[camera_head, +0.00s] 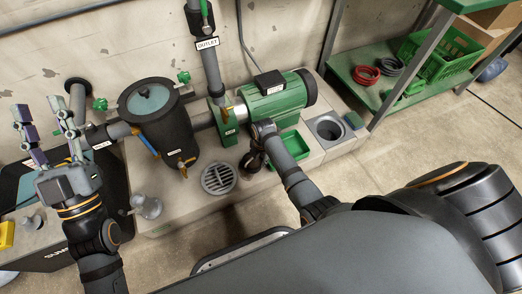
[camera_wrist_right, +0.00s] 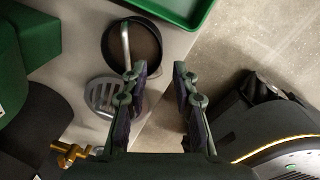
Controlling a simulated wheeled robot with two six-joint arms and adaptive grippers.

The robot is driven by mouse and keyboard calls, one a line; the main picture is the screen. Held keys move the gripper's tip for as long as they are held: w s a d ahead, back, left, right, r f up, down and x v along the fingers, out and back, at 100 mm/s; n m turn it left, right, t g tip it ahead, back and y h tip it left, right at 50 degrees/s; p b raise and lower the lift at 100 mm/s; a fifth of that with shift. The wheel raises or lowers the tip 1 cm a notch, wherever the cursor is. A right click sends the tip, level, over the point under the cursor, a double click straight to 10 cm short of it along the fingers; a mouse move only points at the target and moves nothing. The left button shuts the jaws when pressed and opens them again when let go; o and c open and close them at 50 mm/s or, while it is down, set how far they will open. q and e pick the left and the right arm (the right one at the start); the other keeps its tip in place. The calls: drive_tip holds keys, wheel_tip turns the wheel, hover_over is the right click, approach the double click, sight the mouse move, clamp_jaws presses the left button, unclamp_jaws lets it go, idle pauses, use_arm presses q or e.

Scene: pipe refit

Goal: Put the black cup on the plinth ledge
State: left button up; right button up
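The black cup (camera_wrist_right: 108,42) shows in the right wrist view as a dark round rim with a brownish inside, standing on the pale plinth. A thin pale bar crosses its left side. My right gripper (camera_wrist_right: 158,78) is open and empty, its fingers apart; the cup lies beyond the fingertips, up and left. My left gripper (camera_head: 42,126) is open and empty, raised over the left side.
A round drain grate (camera_head: 218,178) lies left of the right gripper, and a green tray (camera_head: 291,150) lies to its right. A green motor (camera_head: 275,100) and black tank (camera_head: 165,130) stand behind. A square block with a round hole (camera_head: 328,129) is further right.

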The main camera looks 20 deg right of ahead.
use_arm(q)
wheel_tip(320, 180, down, 30)
drive_tip(key=s+n+g+y+p, duration=0.1)
drive_tip(key=g+p, duration=0.2)
drive_tip(key=g, duration=1.1)
drive_tip(key=shift+s+d, duration=0.2)
use_arm(e)
drive_tip(key=s+r+m+t, duration=0.2)
drive_tip(key=r+m+t, duration=0.1)
drive_tip(key=r+m, duration=0.4)
drive_tip(key=s+d+r+m+t, duration=0.1)
drive_tip(key=s+r+m+t, duration=0.2)
drive_tip(key=r+m, duration=0.5)
drive_tip(key=s+d+r+m+t, duration=0.1)
drive_tip(key=s+r+m+t, duration=0.1)
drive_tip(key=r+m+t, duration=0.3)
wheel_tip(320, 180, up, 2)
drive_tip(key=m, duration=0.2)
drive_tip(key=shift+s+d+r+m+y, duration=0.2)
drive_tip(key=shift+s+m+y, duration=0.1)
drive_tip(key=shift+y, duration=0.1)
drive_tip(key=shift+f, duration=0.1)
